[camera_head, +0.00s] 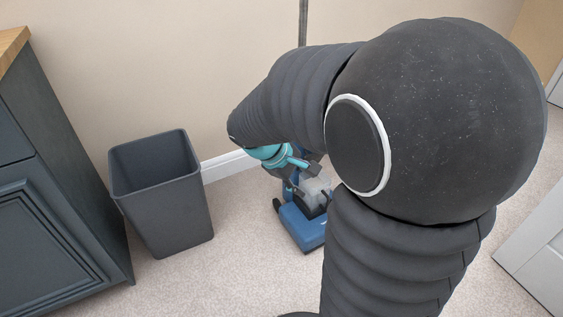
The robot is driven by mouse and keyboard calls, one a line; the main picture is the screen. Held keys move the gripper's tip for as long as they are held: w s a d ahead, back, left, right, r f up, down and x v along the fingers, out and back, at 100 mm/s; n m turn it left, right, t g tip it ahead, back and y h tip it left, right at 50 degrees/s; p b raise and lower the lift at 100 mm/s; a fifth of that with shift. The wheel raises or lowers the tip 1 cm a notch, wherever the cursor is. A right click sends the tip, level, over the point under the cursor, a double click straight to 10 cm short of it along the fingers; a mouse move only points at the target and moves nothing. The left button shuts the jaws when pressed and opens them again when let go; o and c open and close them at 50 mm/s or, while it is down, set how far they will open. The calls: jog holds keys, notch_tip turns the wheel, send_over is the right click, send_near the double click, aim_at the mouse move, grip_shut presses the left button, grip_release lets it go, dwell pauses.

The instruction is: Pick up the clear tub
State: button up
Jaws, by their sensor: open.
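A small clear tub (316,189) shows low in the gap beside my arm. It looks translucent and appears to sit on or in a blue vacuum cleaner (302,229) on the carpet. My gripper (303,174), with teal and dark parts, points down toward the tub, just above and left of it in the picture. The gripper is open. I cannot tell whether its fingers touch the tub. My dark arm hides the right side of the cleaner and perhaps part of the tub.
A dark grey waste bin (165,200) stands left of the cleaner, by the wall. A dark cabinet (50,215) with a wooden top is at the far left. A white door or panel (535,245) is at the right. Bare carpet (235,265) lies in front of the bin and cleaner.

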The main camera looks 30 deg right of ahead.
jog(key=w+d+f+n+g+h+b, duration=0.1)
jog(key=w+d+f+n+h, duration=0.15)
jog(key=w+d+f, duration=0.35)
jog(key=w+d+f+n+h+b, duration=0.2)
jog(key=w+f+n, duration=0.2)
jog(key=f, duration=0.5)
jog(key=n+t+h+b, duration=0.2)
jog(key=n+h, duration=0.1)
jog(key=n, duration=0.4)
send_near(317, 195)
jog(key=s+r, duration=0.2)
jog(key=s, duration=0.3)
jog(key=shift+w+f+b+x, duration=0.15)
jog(key=shift+b+x, duration=0.1)
jog(key=shift+x, duration=3.1)
jog(key=shift+w+f+b+x, duration=0.1)
jog(key=shift+b+x, duration=0.1)
jog(key=shift+x, duration=3.1)
jog(key=shift+a, duration=0.15)
jog(key=shift+c, duration=0.2)
grip_shut()
